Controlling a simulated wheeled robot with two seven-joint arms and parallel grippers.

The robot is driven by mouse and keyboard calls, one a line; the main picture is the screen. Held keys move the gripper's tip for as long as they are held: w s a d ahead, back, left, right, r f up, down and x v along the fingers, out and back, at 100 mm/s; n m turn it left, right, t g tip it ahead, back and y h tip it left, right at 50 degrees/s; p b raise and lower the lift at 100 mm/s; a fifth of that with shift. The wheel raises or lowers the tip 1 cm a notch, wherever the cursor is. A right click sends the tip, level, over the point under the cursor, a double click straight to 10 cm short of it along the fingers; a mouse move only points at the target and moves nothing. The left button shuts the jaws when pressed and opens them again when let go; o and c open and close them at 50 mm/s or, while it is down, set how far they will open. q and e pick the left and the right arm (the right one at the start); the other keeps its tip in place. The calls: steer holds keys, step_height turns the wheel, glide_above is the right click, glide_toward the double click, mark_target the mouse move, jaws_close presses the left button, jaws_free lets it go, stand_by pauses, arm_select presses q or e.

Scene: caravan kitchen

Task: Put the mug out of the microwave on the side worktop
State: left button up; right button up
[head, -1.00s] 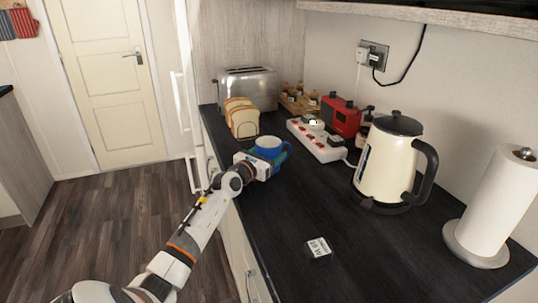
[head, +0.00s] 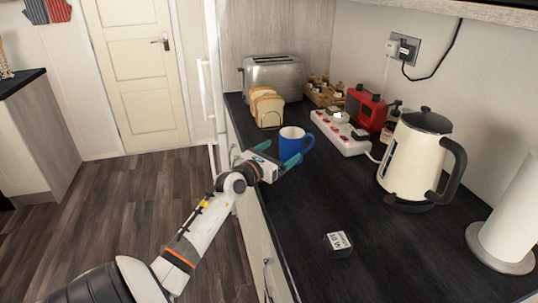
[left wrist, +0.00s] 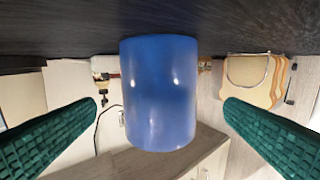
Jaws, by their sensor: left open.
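The blue mug (head: 292,146) stands upright on the dark side worktop (head: 300,195), near its left edge, with its handle to the right. My left gripper (head: 279,162) is open at the near left of the mug, its green fingers pointing towards it. In the left wrist view, which is upside down, the mug (left wrist: 160,95) shows between the two spread fingers, with a gap on each side. My right gripper is out of view. No microwave shows in these frames.
Bread slices (head: 267,107) and a toaster (head: 273,75) stand behind the mug. A white power strip (head: 340,132), a red device (head: 366,107) and a cream kettle (head: 413,160) stand to the right. A small labelled block (head: 338,243) lies in front. The worktop's middle is clear.

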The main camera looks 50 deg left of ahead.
arm_select(q)
steer(key=s, duration=0.5)
steer(key=shift+s+d, duration=0.15)
steer(key=shift+d, duration=0.2)
steer(key=shift+f, duration=0.1)
